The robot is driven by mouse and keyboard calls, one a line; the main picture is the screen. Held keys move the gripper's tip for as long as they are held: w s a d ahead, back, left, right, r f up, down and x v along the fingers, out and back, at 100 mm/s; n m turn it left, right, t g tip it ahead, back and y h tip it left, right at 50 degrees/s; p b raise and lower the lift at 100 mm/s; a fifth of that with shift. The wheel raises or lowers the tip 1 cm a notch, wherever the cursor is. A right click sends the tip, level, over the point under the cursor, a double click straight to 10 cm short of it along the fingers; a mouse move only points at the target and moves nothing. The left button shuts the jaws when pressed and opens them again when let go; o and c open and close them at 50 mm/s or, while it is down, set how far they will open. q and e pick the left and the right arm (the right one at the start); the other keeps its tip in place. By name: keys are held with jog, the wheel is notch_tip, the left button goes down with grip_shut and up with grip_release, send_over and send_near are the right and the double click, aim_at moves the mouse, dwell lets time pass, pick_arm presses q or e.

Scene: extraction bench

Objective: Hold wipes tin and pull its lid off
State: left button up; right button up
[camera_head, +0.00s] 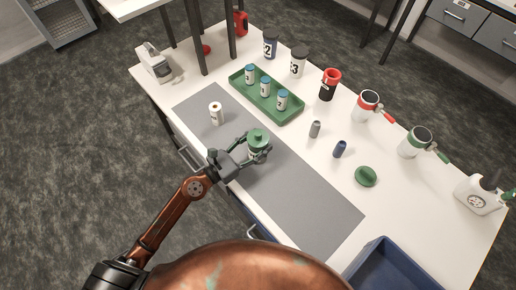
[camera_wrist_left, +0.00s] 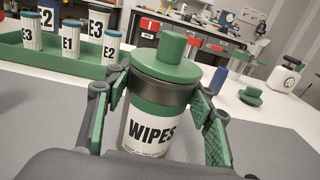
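The wipes tin (camera_head: 257,147) is a canister with a green band and a white label. It stands on the grey mat, and its label reads WIPES in the left wrist view (camera_wrist_left: 150,135). Its green lid (camera_head: 257,135) with a raised knob sits on top, also in the left wrist view (camera_wrist_left: 158,62). My left gripper (camera_head: 256,149) has one finger on each side of the tin's body, below the lid. Its green pads look spread, with a narrow gap beside the tin at the right finger in the left wrist view. My right gripper is not in view.
A green tray (camera_head: 273,108) with several small labelled vials lies behind the tin. A white roll (camera_head: 215,113) stands on the mat (camera_head: 310,195). A grey weight-like piece (camera_head: 315,129), a blue one (camera_head: 339,149) and a green disc (camera_head: 365,176) stand right. A blue bin (camera_head: 392,268) is front right.

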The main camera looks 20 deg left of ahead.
aim_at(255, 139)
pick_arm(q)
jog(key=c, duration=0.7)
jog(key=shift+r, duration=0.1)
jog(key=shift+r+p, duration=0.5)
jog(key=shift+r, duration=0.05)
notch_tip(255, 139, up, 2)
jog(key=shift+r+p, duration=0.15)
jog(key=shift+p, duration=0.75)
jog(key=s+a+r+p, duration=0.1)
jog(key=s+a+r, duration=0.7)
jog(key=a, duration=0.3)
jog(key=shift+s+r+p, duration=0.3)
jog(key=shift+s+r, duration=0.1)
jog(key=shift+r, duration=0.3)
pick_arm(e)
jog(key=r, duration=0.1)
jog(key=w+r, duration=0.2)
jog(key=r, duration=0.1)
pick_arm(q)
jog(key=o, duration=0.6)
jog(key=c, duration=1.1)
